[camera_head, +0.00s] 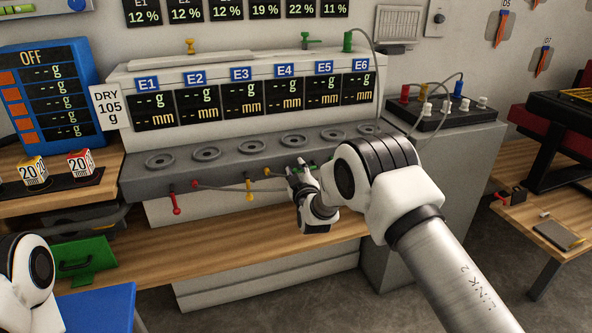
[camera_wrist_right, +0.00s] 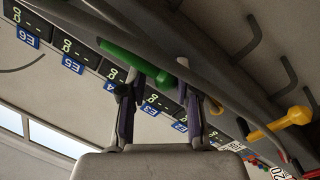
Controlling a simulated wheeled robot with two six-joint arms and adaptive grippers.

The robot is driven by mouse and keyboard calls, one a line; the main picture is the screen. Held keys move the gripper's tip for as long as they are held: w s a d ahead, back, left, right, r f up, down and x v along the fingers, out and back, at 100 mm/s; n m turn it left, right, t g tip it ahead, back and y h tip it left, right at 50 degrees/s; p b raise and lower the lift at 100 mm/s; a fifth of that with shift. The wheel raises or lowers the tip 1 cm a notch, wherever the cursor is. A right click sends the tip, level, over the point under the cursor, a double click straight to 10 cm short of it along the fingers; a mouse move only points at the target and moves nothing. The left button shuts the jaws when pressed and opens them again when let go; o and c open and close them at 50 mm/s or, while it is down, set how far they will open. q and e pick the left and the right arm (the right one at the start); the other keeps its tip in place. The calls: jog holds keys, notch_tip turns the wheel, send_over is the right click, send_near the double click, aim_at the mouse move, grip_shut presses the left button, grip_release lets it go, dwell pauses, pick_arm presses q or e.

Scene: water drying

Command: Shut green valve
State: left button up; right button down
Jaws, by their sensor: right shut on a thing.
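The green valve handle (camera_wrist_right: 140,60) shows in the right wrist view as a green bar under the grey bench edge. It lies at the fingertips of my right gripper (camera_wrist_right: 157,75), which is shut on it. In the head view the right gripper (camera_head: 293,172) is at the front of the grey bench, right of the yellow valve (camera_head: 249,189); only small bits of green show beside it. The yellow valve also shows in the right wrist view (camera_wrist_right: 285,122). A red valve (camera_head: 176,205) hangs further left. My left gripper is out of view; only part of its arm shows.
The grey bench (camera_head: 225,168) has a row of round fittings below the displays E1 to E6. A wooden shelf (camera_head: 200,242) runs underneath. A grey cabinet (camera_head: 455,190) is to the right.

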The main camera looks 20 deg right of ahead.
jog(key=d+f+n+t+y+b, duration=0.1)
jog(key=d+f+n+b, duration=0.3)
jog(key=n, duration=1.4)
jog(key=shift+w+d+f+y+b, duration=0.15)
jog(key=shift+d+f+y+b, duration=0.15)
jog(key=shift+d+f+y, duration=0.55)
jog(key=shift+d+r+n, duration=0.15)
jog(key=shift+n, duration=0.15)
jog(key=c, duration=0.9)
grip_release()
jog(key=shift+o, duration=0.8)
jog(key=shift+d, duration=0.1)
jog(key=shift+f, duration=0.2)
